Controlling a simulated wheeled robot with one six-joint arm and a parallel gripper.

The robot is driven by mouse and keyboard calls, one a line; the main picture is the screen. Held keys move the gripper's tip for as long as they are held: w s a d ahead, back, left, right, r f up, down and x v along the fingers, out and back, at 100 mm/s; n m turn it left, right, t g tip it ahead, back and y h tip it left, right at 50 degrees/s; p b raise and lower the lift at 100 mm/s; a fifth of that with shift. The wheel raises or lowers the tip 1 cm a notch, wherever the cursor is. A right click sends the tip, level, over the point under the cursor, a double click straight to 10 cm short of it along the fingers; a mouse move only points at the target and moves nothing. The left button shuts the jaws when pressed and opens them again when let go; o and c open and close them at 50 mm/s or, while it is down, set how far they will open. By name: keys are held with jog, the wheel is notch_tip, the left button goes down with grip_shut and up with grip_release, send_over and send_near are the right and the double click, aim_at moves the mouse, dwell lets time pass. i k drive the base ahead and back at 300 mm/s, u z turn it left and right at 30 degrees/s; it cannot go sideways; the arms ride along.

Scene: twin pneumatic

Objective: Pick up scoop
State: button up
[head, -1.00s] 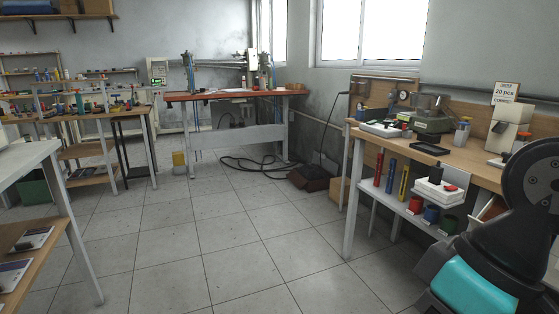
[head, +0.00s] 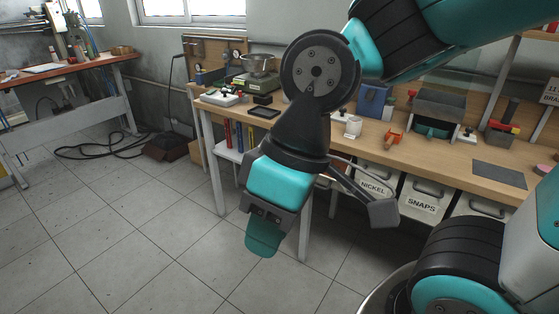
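I cannot pick out a scoop for certain; small things on the wooden workbench (head: 455,166) are too small to tell, and my arm covers part of the bench. My gripper (head: 263,238) hangs at the low end of my arm, in front of the bench and over the floor, apart from the bench top. Its fingers do not show clearly, so I cannot tell whether it is open or shut. I see nothing held in it.
On the bench stand a scale with a metal bowl (head: 259,64), a black tray (head: 264,112), a white cup (head: 354,127), an orange-red object (head: 393,138) and a grey bin (head: 452,107). Labelled bins (head: 424,199) sit below.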

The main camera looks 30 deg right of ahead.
aim_at(390, 138)
jog(key=z, duration=2.95)
jog(key=k, duration=0.55)
jog(key=u, duration=1.7)
